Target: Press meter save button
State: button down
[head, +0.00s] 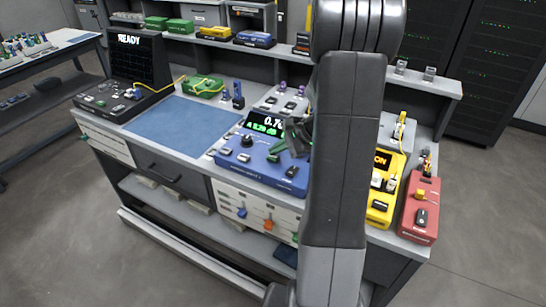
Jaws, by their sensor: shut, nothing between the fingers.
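The blue meter (262,172) sits on the bench in the middle of the head view. My arm hides the meter's right side and part of the gripper.
Right of my arm are a yellow unit (381,205) with an "ON" display and a red unit (419,212). Left are a blue mat (180,118), clear on top, and a black splicer (112,98) showing "READY". A shelf with coloured boxes runs behind.

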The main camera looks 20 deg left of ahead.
aim_at(277, 157)
jog(key=shift+f+b, duration=0.3)
jog(key=shift+f, duration=0.15)
dwell(0.6)
jog(key=shift+r+p, duration=0.7)
jog(key=shift+r, duration=0.2)
jog(key=shift+r, duration=0.1)
notch_tip(277, 157, up, 5)
jog(key=p, duration=0.4)
dwell(0.5)
